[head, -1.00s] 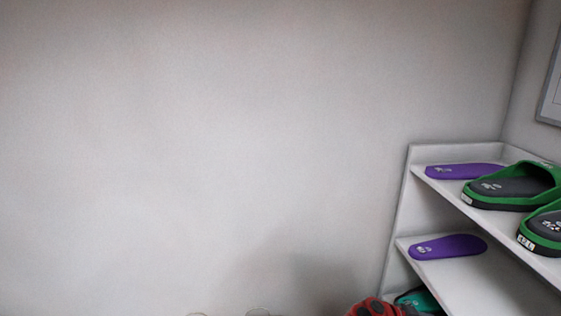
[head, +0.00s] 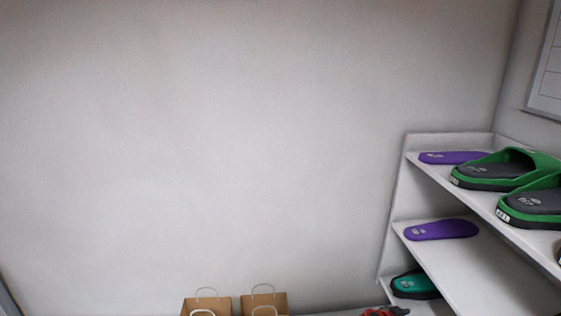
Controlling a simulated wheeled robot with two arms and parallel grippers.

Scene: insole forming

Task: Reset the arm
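Neither of my arms nor grippers shows in the head view. The view is mostly a bare wall (head: 200,140), with a white shelf rack (head: 490,275) at the right. Whether either gripper is open or shut is hidden from this view.
Purple insoles lie on the upper shelf (head: 452,157) and middle shelf (head: 441,230). Green slides (head: 500,170) sit on the top shelf. A teal shoe (head: 415,286) and a red item (head: 385,311) are lower down. Two brown paper bags (head: 207,306) (head: 264,302) stand at the bottom.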

